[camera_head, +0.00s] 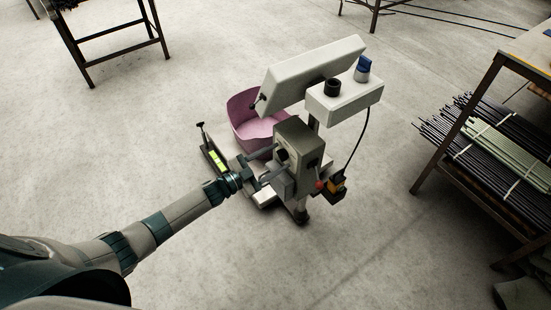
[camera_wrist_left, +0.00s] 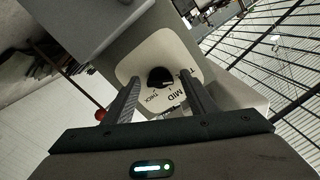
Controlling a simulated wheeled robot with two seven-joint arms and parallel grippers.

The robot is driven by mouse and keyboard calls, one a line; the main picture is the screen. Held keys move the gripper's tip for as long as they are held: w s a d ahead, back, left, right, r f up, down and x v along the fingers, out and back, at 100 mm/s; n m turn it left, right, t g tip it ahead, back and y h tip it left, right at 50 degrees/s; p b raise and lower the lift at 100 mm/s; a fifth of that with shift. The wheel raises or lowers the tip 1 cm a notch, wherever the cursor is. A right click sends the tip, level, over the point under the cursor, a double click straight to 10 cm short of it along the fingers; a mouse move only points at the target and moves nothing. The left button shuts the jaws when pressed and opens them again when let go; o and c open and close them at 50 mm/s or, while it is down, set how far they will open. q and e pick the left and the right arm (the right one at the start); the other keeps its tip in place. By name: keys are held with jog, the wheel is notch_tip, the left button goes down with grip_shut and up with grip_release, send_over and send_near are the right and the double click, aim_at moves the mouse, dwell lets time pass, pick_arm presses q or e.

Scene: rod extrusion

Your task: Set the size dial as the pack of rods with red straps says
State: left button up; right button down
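The size dial is a black round knob (camera_wrist_left: 160,77) on a pale plate (camera_wrist_left: 137,66) in the left wrist view. THICK and MID are legible on the plate, and a third word is partly hidden by a finger. I cannot tell which word the knob points at. My left gripper (camera_wrist_left: 160,88) is open, one finger on each side of the knob; contact is not clear. I see no red straps on any rods. My right gripper is not in view.
The machine has a pale slanted box (camera_head: 312,72) on top and a red knob (camera_wrist_left: 100,114) beside the gripper. A pink bin (camera_head: 252,128) stands behind it. Dark and pale rods with white straps (camera_head: 490,131) lie on a rack at right. The floor around is mostly clear.

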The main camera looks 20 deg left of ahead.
pick_arm(q)
jog(key=b+v, duration=0.1)
jog(key=v, duration=1.6)
jog(key=shift+a, duration=0.2)
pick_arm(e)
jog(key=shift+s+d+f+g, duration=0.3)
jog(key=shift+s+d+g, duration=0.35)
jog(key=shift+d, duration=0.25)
pick_arm(q)
jog(key=shift+s, duration=0.15)
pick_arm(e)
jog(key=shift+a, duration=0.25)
